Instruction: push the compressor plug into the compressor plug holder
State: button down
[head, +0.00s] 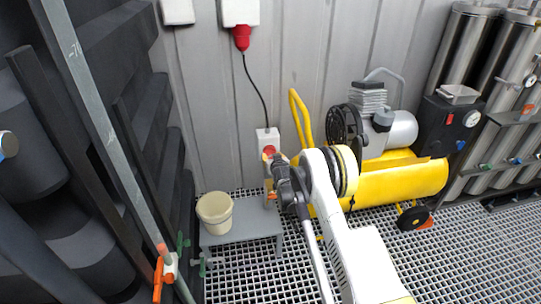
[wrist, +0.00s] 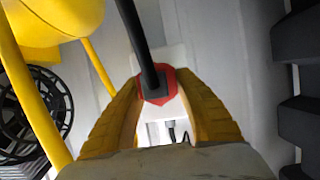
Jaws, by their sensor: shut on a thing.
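The compressor plug (wrist: 169,97), red with a dark grey centre, sits between the two yellow fingers of my gripper (wrist: 158,84) in the wrist view. A thick black cable runs from it to the top edge of that view. The compressor plug holder (head: 268,137) is a white box low on the wall, with red at its front, in the head view. My gripper (head: 269,158) is shut on the plug, right in front of the box. In the wrist view the white box (wrist: 150,130) shows behind the plug. I cannot tell how deep the plug sits; the fingers hide the contact.
The yellow compressor (head: 405,183) stands just right of my arm. A grey bench (head: 246,218) with a cream bucket (head: 215,213) is below the holder. Another red plug (head: 241,37) hangs under a white wall socket, its cable running down to the box. Dark equipment fills the left.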

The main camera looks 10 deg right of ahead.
jog(key=shift+s, duration=2.85)
